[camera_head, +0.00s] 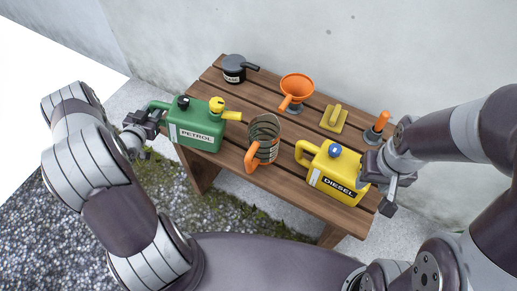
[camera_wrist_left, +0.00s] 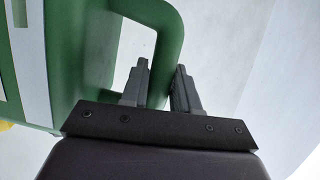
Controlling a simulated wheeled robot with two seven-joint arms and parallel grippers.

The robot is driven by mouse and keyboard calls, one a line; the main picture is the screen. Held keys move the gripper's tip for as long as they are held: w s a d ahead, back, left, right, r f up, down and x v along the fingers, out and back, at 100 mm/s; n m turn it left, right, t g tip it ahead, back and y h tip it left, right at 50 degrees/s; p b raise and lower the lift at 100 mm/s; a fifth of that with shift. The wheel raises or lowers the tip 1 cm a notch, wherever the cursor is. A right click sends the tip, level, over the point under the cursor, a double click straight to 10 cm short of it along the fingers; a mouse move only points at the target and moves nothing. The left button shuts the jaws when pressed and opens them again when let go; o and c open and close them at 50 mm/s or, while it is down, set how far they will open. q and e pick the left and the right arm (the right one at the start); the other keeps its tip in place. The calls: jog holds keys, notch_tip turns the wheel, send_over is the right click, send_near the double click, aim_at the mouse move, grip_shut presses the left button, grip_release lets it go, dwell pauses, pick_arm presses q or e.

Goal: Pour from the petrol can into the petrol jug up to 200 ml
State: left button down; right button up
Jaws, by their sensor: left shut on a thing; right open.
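The green petrol can (camera_head: 198,122), labelled PETROL, is upright at the left end of the wooden bench. Its yellow spout (camera_head: 231,115) points right, towards the jug. I cannot tell whether its base touches the bench. My left gripper (camera_head: 153,115) is shut on the can's green handle; the left wrist view shows the handle (camera_wrist_left: 170,50) between the two fingers (camera_wrist_left: 160,88). A ribbed see-through jug (camera_head: 265,132) with an orange handle stands mid-bench, right of the can. Its marks and contents are not readable. My right gripper (camera_head: 376,176) is open beside the yellow diesel can.
The yellow diesel can (camera_head: 336,172) stands at the bench's front right. Behind are a dark lidded pot (camera_head: 234,68), an orange funnel (camera_head: 296,87), a yellow block-like item (camera_head: 333,118) and an orange-topped item (camera_head: 377,128). Bare slats of the bench (camera_head: 232,160) lie between the petrol can and jug.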

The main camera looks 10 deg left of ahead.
pick_arm(q)
jog(key=shift+d+r, duration=0.1)
jog(key=shift+d, duration=0.45)
jog(key=shift+d+p, duration=0.3)
jog(key=shift+s+d, duration=0.1)
jog(key=shift+d, duration=0.6)
jog(key=shift+s+d+p, duration=0.15)
jog(key=shift+d+p, duration=0.25)
jog(key=shift+d, duration=0.45)
jog(key=shift+r, duration=0.1)
